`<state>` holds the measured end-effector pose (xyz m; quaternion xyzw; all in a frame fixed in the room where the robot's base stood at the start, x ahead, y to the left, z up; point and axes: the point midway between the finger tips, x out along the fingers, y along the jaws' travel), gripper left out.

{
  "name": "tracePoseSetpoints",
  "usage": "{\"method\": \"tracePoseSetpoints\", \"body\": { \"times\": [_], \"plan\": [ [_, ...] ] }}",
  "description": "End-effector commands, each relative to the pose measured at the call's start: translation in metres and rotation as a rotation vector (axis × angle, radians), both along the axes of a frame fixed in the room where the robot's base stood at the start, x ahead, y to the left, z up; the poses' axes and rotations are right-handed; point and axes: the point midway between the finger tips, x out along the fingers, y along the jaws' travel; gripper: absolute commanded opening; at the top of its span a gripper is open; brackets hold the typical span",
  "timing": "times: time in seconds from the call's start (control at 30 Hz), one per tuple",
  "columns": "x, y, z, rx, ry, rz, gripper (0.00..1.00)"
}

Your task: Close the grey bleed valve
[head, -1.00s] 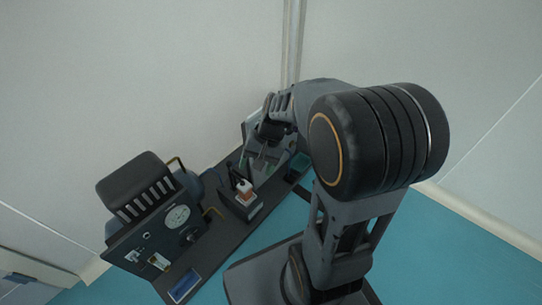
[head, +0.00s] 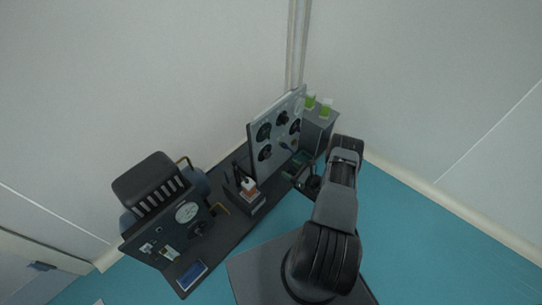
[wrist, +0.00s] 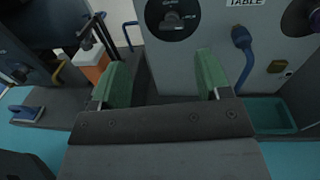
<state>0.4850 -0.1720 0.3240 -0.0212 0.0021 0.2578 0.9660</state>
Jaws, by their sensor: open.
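A grey upright panel (head: 256,150) carries several dark round knobs, and it also shows close up in the wrist view (wrist: 200,65). I cannot tell which of its fittings is the grey bleed valve. In the wrist view, a black round knob (wrist: 172,16) is at the top, beyond and above the gap between my fingers. A blue-handled lever (wrist: 243,48) hangs to its right, and a darker knob (wrist: 303,14) is at the right edge. My gripper (wrist: 163,62) is open and empty, its two green-padded fingers apart and touching none of these.
A dark machine with a gauge (head: 187,212) stands on the left of the dark bench (head: 222,238). An orange-and-white container (wrist: 92,65) stands left of my fingers. A green tray (wrist: 272,116) lies at lower right. Green-topped items (head: 318,103) stand on a grey box behind.

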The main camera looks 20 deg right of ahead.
Motion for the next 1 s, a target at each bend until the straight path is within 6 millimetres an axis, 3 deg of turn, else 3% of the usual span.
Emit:
{"method": "tracePoseSetpoints", "body": {
  "times": [0.13, 0.27, 0.7, 1.0],
  "plan": [
    [-0.008, -0.007, -0.016, 0.034, 0.003, -0.074, 0.7],
    [0.0, -0.004, -0.021, 0.041, 0.003, -0.092, 0.7],
    [0.073, 0.03, -0.022, 0.042, 0.003, -0.09, 0.7],
    [0.106, 0.045, -0.022, 0.041, 0.004, -0.092, 0.7]
  ]
}}
